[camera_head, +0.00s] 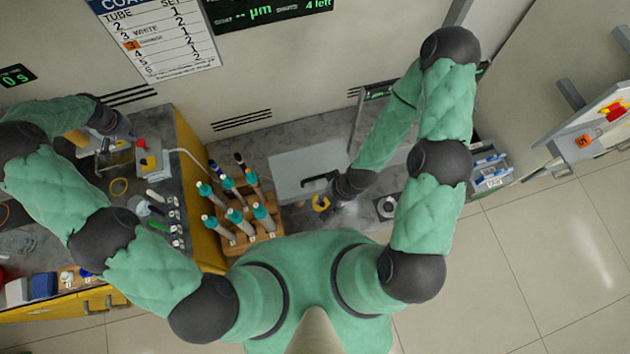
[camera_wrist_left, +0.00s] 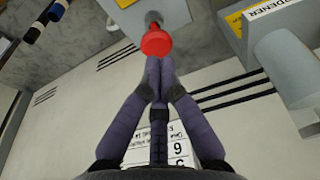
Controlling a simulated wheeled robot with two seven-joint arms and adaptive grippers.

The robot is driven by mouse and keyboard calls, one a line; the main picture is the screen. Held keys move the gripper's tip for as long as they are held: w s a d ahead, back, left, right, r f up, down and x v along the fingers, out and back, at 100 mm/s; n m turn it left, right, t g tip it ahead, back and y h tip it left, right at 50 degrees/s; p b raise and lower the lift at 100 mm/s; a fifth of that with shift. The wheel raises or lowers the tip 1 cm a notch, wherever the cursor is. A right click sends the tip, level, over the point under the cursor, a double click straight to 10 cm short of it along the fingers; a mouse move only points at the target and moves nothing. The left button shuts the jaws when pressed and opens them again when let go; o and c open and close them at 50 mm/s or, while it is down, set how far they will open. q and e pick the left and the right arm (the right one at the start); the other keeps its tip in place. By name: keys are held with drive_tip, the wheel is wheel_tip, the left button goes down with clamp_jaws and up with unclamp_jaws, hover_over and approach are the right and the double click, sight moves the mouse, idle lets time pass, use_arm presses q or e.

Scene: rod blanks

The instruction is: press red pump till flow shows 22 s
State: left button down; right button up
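The red pump knob (camera_head: 140,143) stands at the back of the left bench in the head view. In the left wrist view the red knob (camera_wrist_left: 157,43) is right at the fingertips of my left gripper (camera_wrist_left: 160,64). Those fingers are together with nothing between them; I cannot tell whether they touch the knob. A small dark display (camera_head: 16,76) on the wall at the left reads "0 s". My right gripper (camera_head: 335,197) is low over the middle bench near a yellow ring-shaped thing (camera_head: 321,203); its fingers are too small to read.
A grey panel (camera_head: 305,165) lies behind my right gripper. Blue bins (camera_head: 490,170) are at the right.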

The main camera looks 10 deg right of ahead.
sight(139, 143)
use_arm(q)
drive_tip(key=shift+f, duration=0.15)
drive_tip(key=shift+f+b, duration=1.7)
drive_tip(key=shift+f, duration=0.2)
drive_tip(key=shift+r, duration=0.2)
drive_tip(key=shift+r+p, duration=0.8)
drive_tip(key=shift+r, duration=1.1)
wheel_tip(139, 143, up, 6)
drive_tip(key=shift+f+p, duration=0.1)
drive_tip(key=shift+p, duration=1.05)
